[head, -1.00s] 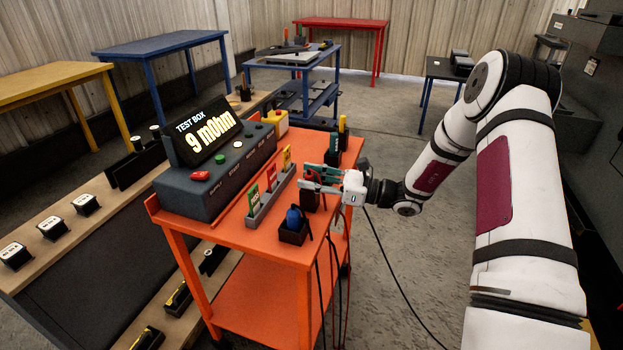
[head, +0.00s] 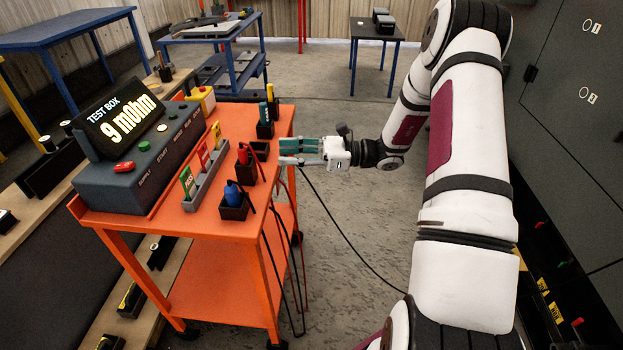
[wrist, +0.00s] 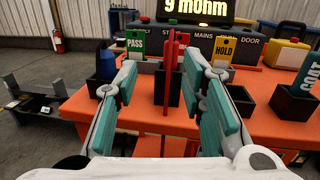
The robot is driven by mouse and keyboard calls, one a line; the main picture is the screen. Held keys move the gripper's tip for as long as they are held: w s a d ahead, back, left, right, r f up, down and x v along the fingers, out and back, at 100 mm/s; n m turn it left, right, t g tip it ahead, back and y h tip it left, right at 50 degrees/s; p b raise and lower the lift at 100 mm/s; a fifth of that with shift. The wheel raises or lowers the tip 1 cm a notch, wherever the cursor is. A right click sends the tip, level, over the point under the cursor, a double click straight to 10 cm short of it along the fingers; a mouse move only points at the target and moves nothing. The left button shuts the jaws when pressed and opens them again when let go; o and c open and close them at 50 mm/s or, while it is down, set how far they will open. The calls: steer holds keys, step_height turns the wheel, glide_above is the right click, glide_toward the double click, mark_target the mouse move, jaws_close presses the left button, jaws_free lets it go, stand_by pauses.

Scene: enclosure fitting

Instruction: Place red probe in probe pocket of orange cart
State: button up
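My gripper (head: 282,153) is open and empty, at the cart's right edge and apart from the red probe. Its teal-padded fingers (wrist: 160,68) are spread wide.
The test box (head: 140,150) reads 9 mOhm. A grey rack (head: 205,178) holds PASS, red and HOLD tags. An empty black pocket (head: 260,150) and a filled holder (head: 266,128) stand behind the red probe. Cables hang over the cart's right edge.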

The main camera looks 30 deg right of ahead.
steer(key=s+a+r+n+g+h, duration=0.6)
steer(key=s+a+r+n+g, duration=0.5)
steer(key=s+a, duration=0.4)
steer(key=s+d+r+n+t+h, duration=0.1)
steer(key=s+d+n+t+h, duration=0.1)
steer(key=s+n+h, duration=0.3)
steer(key=s+d+r+n+t+h, duration=0.2)
steer(key=s+d+n+h, duration=0.2)
steer(key=s, duration=1)
steer(key=shift+s+n+t+h, duration=0.3)
steer(key=shift+n+h, duration=0.4)
steer(key=shift+n, duration=0.9)
step_height(320, 180, up, 10)
steer(key=t+p, duration=0.1)
steer(key=p, duration=0.7)
steer(key=shift+d+f+t, duration=0.15)
steer(key=shift+f+t, duration=0.05)
steer(key=shift+t, duration=0.2)
